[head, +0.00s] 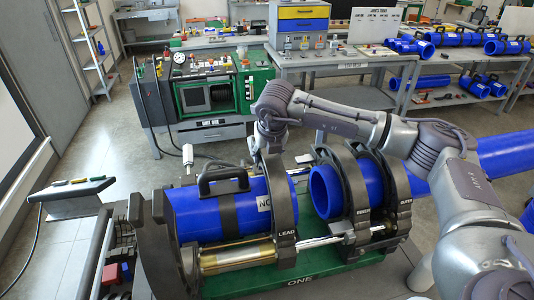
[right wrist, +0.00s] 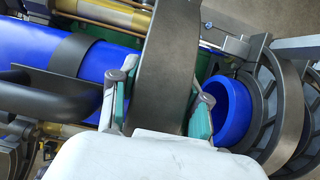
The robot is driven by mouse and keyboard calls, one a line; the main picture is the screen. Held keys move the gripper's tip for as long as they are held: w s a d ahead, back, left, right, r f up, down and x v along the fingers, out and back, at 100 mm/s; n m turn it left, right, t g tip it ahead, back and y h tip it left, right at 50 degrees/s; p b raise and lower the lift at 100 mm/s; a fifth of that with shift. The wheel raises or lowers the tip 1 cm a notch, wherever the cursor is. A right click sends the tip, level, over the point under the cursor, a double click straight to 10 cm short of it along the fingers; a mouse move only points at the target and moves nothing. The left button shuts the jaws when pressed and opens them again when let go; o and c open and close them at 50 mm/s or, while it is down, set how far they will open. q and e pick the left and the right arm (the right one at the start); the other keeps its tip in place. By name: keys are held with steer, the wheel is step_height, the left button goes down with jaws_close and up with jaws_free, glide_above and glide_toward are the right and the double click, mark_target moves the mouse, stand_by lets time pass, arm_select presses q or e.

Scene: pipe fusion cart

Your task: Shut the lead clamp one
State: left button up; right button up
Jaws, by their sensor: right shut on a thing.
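The lead clamp (head: 284,190), a dark grey ring marked LEAD, stands at the right end of the blue pipe (head: 220,215) on the green cart marked ONE. Its upper band (right wrist: 166,60) arches over the pipe; I cannot tell whether it is fully seated or latched. My right gripper (head: 268,148) reaches in from the right to the top of this clamp. In the right wrist view its teal-padded fingers (right wrist: 162,103) sit on both sides of the band, shut on it. My left gripper is not in view.
A second blue pipe end (head: 325,192) faces the lead clamp across a gap, held by two more dark clamps (head: 355,185). A black handle (head: 222,180) rises over the left pipe. A green unit (head: 210,90) and tables with blue fittings stand behind, beyond open floor.

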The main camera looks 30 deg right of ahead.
steer(key=shift+w+f, duration=0.1)
steer(key=shift+f, duration=0.15)
steer(key=f+g, duration=0.1)
steer(key=w+f+b, duration=0.1)
steer(key=f, duration=0.1)
steer(key=w+f+g+b, duration=0.1)
steer(key=shift+w+d+f+g+y, duration=0.25)
steer(key=shift+d+g+y, duration=0.05)
steer(key=shift+d+y, duration=0.1)
steer(key=shift+s+a, duration=0.1)
steer(key=shift+s, duration=0.05)
steer(key=o, duration=0.9)
steer(key=shift+f, duration=0.1)
steer(key=r, duration=0.4)
steer(key=s+r, duration=0.1)
steer(key=r, duration=0.7)
steer(key=shift+s+a, duration=0.15)
steer(key=shift+s, duration=0.05)
steer(key=shift+s+f, duration=0.1)
steer(key=shift+f, duration=0.05)
